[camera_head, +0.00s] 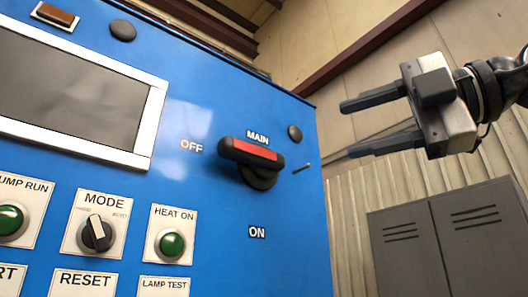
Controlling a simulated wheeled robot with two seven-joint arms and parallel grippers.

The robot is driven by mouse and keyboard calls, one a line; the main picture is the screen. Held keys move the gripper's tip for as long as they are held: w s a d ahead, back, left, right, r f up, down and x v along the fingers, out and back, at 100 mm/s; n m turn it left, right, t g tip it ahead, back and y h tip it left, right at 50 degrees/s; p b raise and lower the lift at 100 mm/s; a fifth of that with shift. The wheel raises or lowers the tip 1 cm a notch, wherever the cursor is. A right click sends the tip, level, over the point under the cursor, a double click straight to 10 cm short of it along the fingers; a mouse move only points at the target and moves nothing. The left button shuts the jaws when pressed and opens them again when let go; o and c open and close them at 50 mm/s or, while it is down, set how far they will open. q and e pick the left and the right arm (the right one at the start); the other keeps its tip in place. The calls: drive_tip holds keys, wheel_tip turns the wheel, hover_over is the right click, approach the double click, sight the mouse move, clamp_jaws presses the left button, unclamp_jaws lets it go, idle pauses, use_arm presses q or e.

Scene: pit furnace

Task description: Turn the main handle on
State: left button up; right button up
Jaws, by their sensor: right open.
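The main handle (250,154) is a black rotary lever with a red stripe on the blue control panel (290,230). It lies roughly level, its left end pointing at the OFF label (191,146). The MAIN label (257,137) is above it and the ON label (257,232) below it. My right gripper (348,128) is at the upper right, to the right of the handle and apart from it. Its two fingers point left, spread open with nothing between them. My left gripper is not in view.
A dark screen (65,100) fills the panel's upper left. Below are the mode knob (97,233), the green heat on button (172,242) and other labelled controls. Grey lockers (410,250) stand behind, lower right.

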sight(262, 153)
drive_tip(key=p+x, duration=0.3)
drive_tip(key=x, duration=1)
drive_tip(key=shift+a, duration=0.25)
drive_tip(key=shift+w+a+p, duration=0.35)
drive_tip(key=shift+a, duration=0.2)
drive_tip(key=shift+f, duration=0.1)
clamp_jaws()
